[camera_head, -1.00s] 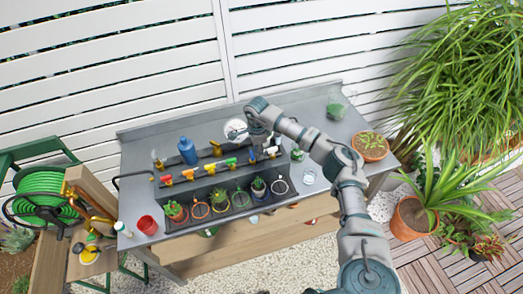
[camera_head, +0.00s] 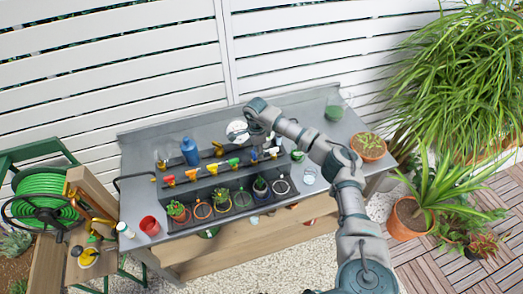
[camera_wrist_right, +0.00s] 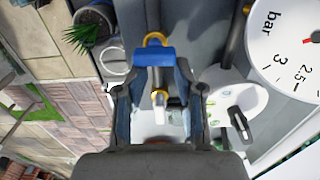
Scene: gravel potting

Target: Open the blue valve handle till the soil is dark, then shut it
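The blue valve handle (camera_wrist_right: 153,56) lies between the fingertips of my right gripper (camera_wrist_right: 157,68) in the right wrist view. The tips meet its two ends with no clear gap, so the gripper looks shut on it. In the head view this right gripper (camera_head: 262,136) is over the right part of the valve row, and the blue handle (camera_head: 254,155) shows small just below it. Soil shade is too small to judge. My left gripper is out of view.
A white gauge (camera_wrist_right: 295,40) is close beside my right gripper. A blue bottle (camera_head: 190,151), a red cup (camera_head: 149,225) and a clear glass (camera_head: 308,177) stand on the grey bench (camera_head: 335,145).

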